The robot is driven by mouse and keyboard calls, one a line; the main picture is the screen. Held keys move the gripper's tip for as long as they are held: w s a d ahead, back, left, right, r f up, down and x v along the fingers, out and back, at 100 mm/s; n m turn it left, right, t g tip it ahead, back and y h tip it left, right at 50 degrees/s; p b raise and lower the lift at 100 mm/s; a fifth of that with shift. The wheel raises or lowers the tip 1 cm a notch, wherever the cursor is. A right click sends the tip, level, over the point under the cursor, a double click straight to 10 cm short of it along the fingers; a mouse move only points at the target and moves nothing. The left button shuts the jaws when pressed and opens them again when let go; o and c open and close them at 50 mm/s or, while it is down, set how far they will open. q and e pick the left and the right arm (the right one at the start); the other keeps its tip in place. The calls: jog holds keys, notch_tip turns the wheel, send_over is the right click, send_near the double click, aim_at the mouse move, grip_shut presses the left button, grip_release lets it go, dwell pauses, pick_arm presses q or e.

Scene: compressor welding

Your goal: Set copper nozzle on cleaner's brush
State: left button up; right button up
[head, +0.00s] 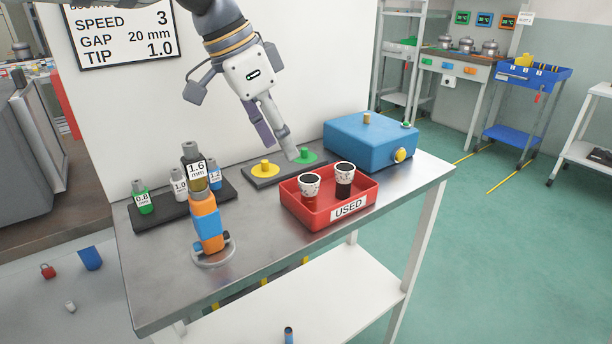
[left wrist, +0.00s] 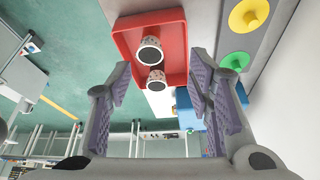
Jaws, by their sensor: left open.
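My left gripper (head: 278,142) is open and empty, pointing down near the green disc (head: 304,156). It also shows in the left wrist view (left wrist: 160,80), with nothing held between its pads. A blue box (head: 362,143) at the right back of the table has a short brass post (head: 367,119) on top; I cannot tell if this is the cleaner's brush. I see no part that is clearly the copper nozzle. A red tray (head: 295,208) marked USED holds two speckled white-and-dark cups (head: 310,186). My right gripper is not in view.
An orange torch (head: 207,222) stands upright at the table's front left. Behind it, a dark rack (head: 170,213) holds labelled tips. A yellow disc (head: 264,169) sits beside the green one. The table's front middle is clear. A white panel (head: 150,110) rises behind.

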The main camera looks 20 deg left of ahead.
aim_at(304, 181)
pick_arm(q)
jog(key=x, duration=0.7)
jog(key=d+b+x, duration=0.1)
jog(key=x, duration=0.3)
jog(key=shift+s+f, duration=0.2)
jog(key=shift+s, duration=0.15)
jog(key=shift+r, duration=0.1)
jog(key=shift+c, duration=0.3)
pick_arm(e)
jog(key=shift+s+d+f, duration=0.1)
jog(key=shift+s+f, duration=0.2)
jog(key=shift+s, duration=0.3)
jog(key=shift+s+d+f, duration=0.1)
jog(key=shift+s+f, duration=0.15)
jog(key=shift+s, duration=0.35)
pick_arm(q)
grip_shut()
